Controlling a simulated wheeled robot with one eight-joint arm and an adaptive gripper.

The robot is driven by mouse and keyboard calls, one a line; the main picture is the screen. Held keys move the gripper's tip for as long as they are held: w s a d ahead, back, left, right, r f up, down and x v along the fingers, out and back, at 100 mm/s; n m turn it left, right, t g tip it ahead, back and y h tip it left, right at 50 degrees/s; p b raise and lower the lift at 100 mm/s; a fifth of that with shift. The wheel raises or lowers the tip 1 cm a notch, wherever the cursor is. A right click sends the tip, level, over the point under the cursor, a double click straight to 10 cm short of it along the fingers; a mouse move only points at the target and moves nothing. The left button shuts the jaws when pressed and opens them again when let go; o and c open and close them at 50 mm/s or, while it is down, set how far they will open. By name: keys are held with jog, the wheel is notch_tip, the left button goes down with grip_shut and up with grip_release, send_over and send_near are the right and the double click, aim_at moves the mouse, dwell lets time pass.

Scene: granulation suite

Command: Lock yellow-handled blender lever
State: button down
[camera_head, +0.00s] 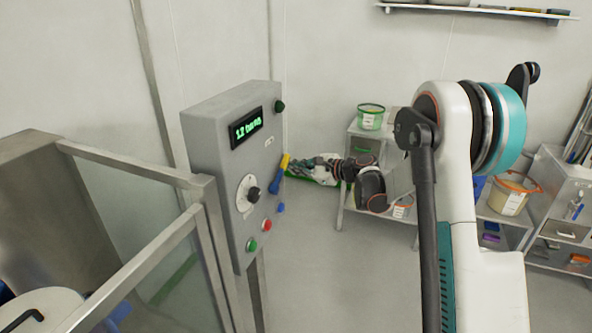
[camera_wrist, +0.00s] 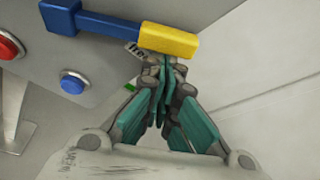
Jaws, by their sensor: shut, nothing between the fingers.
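The blender lever is a blue bar (camera_wrist: 102,27) with a yellow handle (camera_wrist: 168,39), on the grey control box (camera_head: 215,150). In the head view the yellow handle (camera_head: 285,161) is the upper end of the lever, which tilts up from its blue lower part (camera_head: 275,180) at the box's right edge. My gripper (camera_wrist: 165,62) is shut and empty, its fingertips right at the yellow handle's edge. I cannot tell whether they touch it. In the head view my gripper (camera_head: 298,165) is just right of the lever. A small printed label beside the handle is partly hidden by the fingers.
The box has a green display (camera_head: 246,127), a dial (camera_head: 248,193), a red button (camera_head: 266,225) and a blue button (camera_wrist: 72,84). A glass-panelled rail (camera_head: 135,165) stands at left. The middle floor is clear.

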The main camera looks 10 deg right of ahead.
aim_at(275, 154)
jog(key=shift+r, duration=0.1)
jog(key=r+n, duration=0.1)
jog(key=s+a+r+n+t, duration=0.1)
jog(key=r+n, duration=0.1)
jog(key=s+r+n+t, duration=0.1)
jog(key=shift+s+a+r+n, duration=0.2)
jog(key=shift+a+r+n, duration=0.1)
jog(key=shift+a, duration=0.1)
jog(key=s+a+r+n, duration=0.1)
jog(key=n, duration=0.1)
jog(key=s+a+r+n+t, duration=0.1)
jog(key=shift+s+n+t, duration=0.3)
jog(key=shift+s+n, duration=0.05)
jog(key=shift+n, duration=0.05)
jog(key=shift+s+a+r+b, duration=0.2)
jog(key=shift+s+a+b, duration=0.05)
jog(key=shift+s+b, duration=0.1)
dwell(0.5)
